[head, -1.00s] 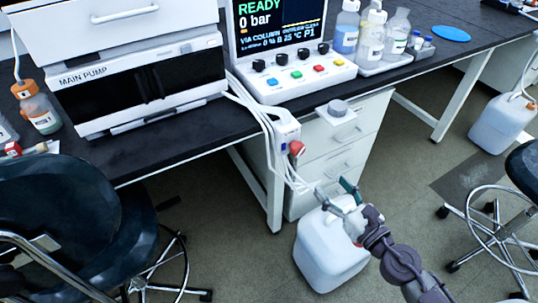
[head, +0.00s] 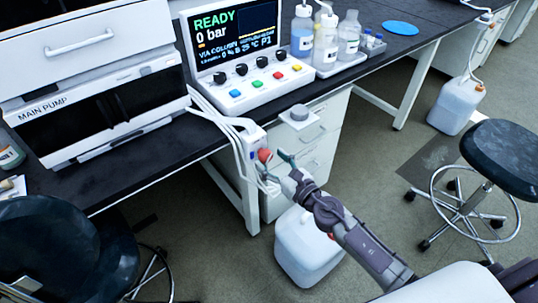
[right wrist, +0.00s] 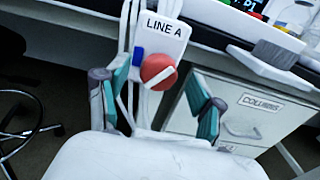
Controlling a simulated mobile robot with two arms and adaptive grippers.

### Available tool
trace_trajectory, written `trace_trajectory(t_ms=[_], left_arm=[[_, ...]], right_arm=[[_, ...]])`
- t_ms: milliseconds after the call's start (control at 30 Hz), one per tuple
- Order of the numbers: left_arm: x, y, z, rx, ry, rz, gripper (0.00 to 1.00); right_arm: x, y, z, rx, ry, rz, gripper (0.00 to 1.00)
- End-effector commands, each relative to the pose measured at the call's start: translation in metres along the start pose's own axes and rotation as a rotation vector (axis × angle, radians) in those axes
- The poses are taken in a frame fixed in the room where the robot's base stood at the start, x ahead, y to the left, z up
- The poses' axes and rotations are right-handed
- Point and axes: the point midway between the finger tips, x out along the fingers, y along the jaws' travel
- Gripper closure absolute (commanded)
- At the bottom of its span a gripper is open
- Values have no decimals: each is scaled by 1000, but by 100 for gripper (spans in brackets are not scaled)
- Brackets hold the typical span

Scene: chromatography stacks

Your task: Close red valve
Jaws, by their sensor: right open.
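The red valve (head: 264,155) is a round red knob with a white bar across it. It sits on a white block at the bench's front edge, with white tubes running down beside it. In the right wrist view the red valve (right wrist: 158,71) is below the label LINE A, and its white bar is slanted. My right gripper (head: 275,168) is open and close to the valve. In the right wrist view its fingers (right wrist: 157,98) stand apart on either side of the valve, not visibly touching it. My left gripper is not in view.
A white jug (head: 308,250) stands on the floor below my right arm. White drawers (head: 318,150) are just right of the valve, with a small grey knob (head: 299,113) on a shelf above. A dark stool (head: 500,155) stands at right, a dark chair (head: 60,245) at left.

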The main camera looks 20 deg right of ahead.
Motion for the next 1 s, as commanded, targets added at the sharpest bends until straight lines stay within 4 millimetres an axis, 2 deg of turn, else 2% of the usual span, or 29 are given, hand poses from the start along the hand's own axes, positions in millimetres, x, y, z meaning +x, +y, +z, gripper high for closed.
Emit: trace_trajectory(t_ms=[133, 467, 800, 1000], left_arm=[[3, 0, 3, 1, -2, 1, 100], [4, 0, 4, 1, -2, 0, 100], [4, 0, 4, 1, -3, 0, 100], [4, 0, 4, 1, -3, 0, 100]], right_arm=[[12, 0, 0, 0, -1, 0, 33], [15, 0, 0, -1, 0, 0, 33], [14, 0, 0, 0, 0, 0, 90], [14, 0, 0, 10, 0, 0, 92]])
